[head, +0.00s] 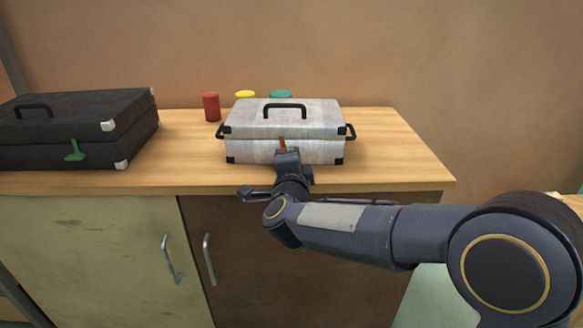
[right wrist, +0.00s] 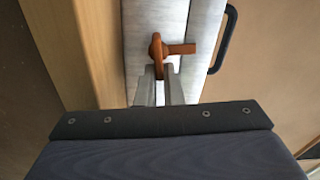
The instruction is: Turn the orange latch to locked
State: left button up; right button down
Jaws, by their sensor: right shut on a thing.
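The orange latch (head: 282,143) is on the front of the silver-grey case (head: 248,131), which stands shut on the wooden counter. In the right wrist view the latch (right wrist: 178,49) shows a crosspiece and an arm sticking out at a right angle to it. My right gripper (head: 287,153) is at the front of this case, its fingers (right wrist: 160,72) shut on the near end of the latch. The gripper body hides part of the latch in the head view. My left gripper is not in view.
A black case (head: 72,120) with a green latch (head: 75,151) stands at the left. Behind the silver-grey case are a red cylinder (head: 211,107), a yellow-topped one (head: 245,95) and a teal-topped one (head: 280,94). The counter's right end (head: 400,165) is clear.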

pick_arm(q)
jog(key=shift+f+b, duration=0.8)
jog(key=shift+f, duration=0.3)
pick_arm(e)
jog(key=shift+f+m, duration=0.25)
jog(key=shift+m, duration=0.75)
jog(key=c, duration=1.6)
grip_release()
jog(key=shift+o, duration=0.2)
